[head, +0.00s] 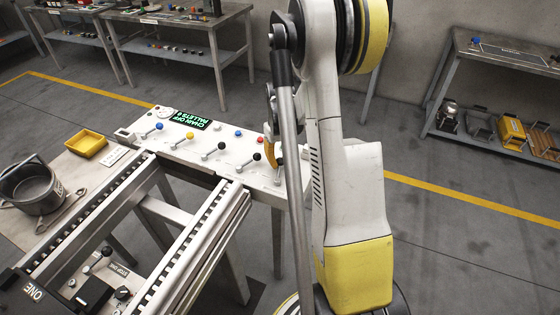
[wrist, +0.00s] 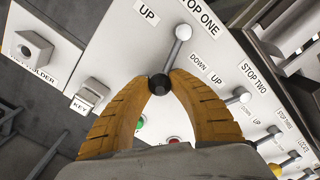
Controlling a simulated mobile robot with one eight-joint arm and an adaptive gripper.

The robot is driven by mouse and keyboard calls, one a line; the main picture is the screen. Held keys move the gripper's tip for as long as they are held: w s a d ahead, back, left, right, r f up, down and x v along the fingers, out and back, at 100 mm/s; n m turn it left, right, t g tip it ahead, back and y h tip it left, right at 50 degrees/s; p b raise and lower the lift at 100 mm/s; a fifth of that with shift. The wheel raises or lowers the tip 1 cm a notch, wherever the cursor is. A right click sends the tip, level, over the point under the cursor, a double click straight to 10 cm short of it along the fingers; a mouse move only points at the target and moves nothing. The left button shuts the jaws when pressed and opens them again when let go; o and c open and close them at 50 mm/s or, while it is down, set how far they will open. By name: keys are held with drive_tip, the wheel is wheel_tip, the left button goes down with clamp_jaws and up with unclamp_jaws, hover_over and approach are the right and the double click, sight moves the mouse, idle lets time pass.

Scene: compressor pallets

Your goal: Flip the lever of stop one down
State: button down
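The lever of stop one has a pale ball (wrist: 183,32) at its base, a short grey rod and a black round knob (wrist: 159,83). In the wrist view it slants down and left from the base, below the STOP ONE sign (wrist: 199,14). An UP label is left of the base, a DOWN label to its lower right. My gripper (wrist: 160,78) has its two orange fingers on either side of the knob, their tips apparently touching it. In the head view my gripper (head: 275,153) is at the right end of the white panel (head: 150,142); my arm hides this lever.
The stop two lever (wrist: 239,97) is close on the right, with more levers beyond. A key switch (wrist: 91,94) and key holder (wrist: 33,47) are at the left. In the head view, roller rails (head: 190,250) stand before the panel, with a yellow tray (head: 88,145) left.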

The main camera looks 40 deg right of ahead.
drive_tip(key=a+n, duration=0.1)
drive_tip(key=n, duration=0.1)
drive_tip(key=w+n, duration=0.1)
drive_tip(key=shift+w+a+n, duration=0.3)
drive_tip(key=shift+a+n, duration=0.1)
drive_tip(key=c, duration=1.2)
unclamp_jaws()
drive_tip(key=shift+o, duration=0.2)
drive_tip(key=shift+r, duration=0.15)
wheel_tip(320, 180, up, 12)
drive_tip(key=shift+a, duration=0.1)
drive_tip(key=s+a+r+t, duration=0.1)
drive_tip(key=s+a+r, duration=0.1)
drive_tip(key=a+r, duration=0.35)
drive_tip(key=s+a+r+t, duration=0.1)
drive_tip(key=a+r+t, duration=0.1)
drive_tip(key=a, duration=0.6)
drive_tip(key=s+a+t, duration=0.4)
drive_tip(key=s+a, duration=0.6)
drive_tip(key=a, duration=0.4)
drive_tip(key=shift+s+r+m, duration=0.15)
drive_tip(key=shift+r+m, duration=0.15)
drive_tip(key=shift+r, duration=0.1)
